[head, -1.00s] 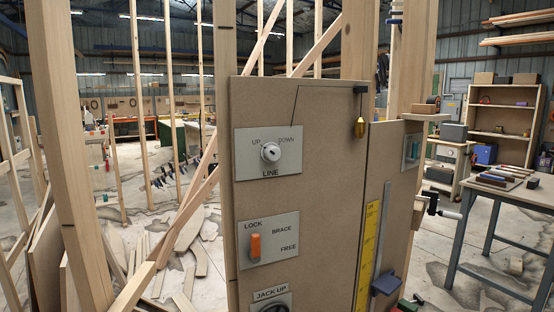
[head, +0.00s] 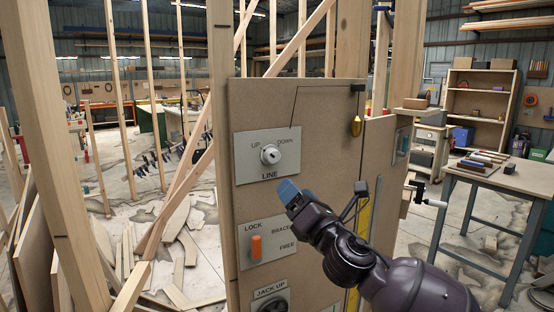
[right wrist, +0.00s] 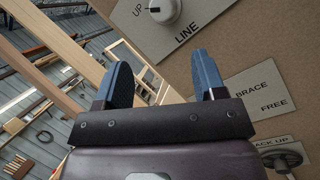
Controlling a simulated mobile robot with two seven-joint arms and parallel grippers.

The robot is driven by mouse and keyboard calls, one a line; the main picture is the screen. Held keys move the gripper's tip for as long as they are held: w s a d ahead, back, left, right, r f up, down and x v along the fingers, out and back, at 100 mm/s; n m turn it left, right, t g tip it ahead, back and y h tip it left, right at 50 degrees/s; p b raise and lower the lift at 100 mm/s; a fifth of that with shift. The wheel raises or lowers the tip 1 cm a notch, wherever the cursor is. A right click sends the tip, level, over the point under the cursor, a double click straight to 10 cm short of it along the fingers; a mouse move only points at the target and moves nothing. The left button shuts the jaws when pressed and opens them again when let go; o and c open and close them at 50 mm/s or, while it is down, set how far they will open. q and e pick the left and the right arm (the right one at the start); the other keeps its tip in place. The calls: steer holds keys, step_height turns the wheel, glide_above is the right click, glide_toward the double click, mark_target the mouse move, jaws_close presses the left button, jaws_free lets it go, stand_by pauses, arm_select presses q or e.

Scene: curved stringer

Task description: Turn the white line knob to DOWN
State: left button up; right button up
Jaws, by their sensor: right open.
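The white line knob (head: 270,154) sits on a light grey plate (head: 252,172) marked UP, DOWN and LINE, high on the brown panel. In the right wrist view the knob (right wrist: 166,8) is cut off by the top edge, and its dark mark lies on the side towards UP. My right gripper (head: 288,190) is below and slightly right of the knob, apart from it. In the right wrist view its two blue fingers (right wrist: 163,75) are spread with nothing between them. My left gripper is not in view.
A brass plumb weight (head: 356,126) hangs at the upper right. Wooden posts (head: 223,60) stand around the panel. A table (head: 500,180) stands at the right.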

mark_target(275, 159)
steer(key=w+a+r+n, duration=0.1)
steer(key=w, duration=0.2)
steer(key=w+a+r+n, duration=0.1)
steer(key=w+n, duration=0.1)
steer(key=w, duration=0.1)
steer(key=w+a+r+n+p, duration=0.1)
steer(key=w+a+r, duration=0.1)
steer(key=w, duration=0.1)
steer(key=shift+w+r+n+t, duration=0.1)
steer(key=shift+n+t, duration=0.2)
steer(key=shift+t, duration=0.1)
steer(key=c, duration=0.9)
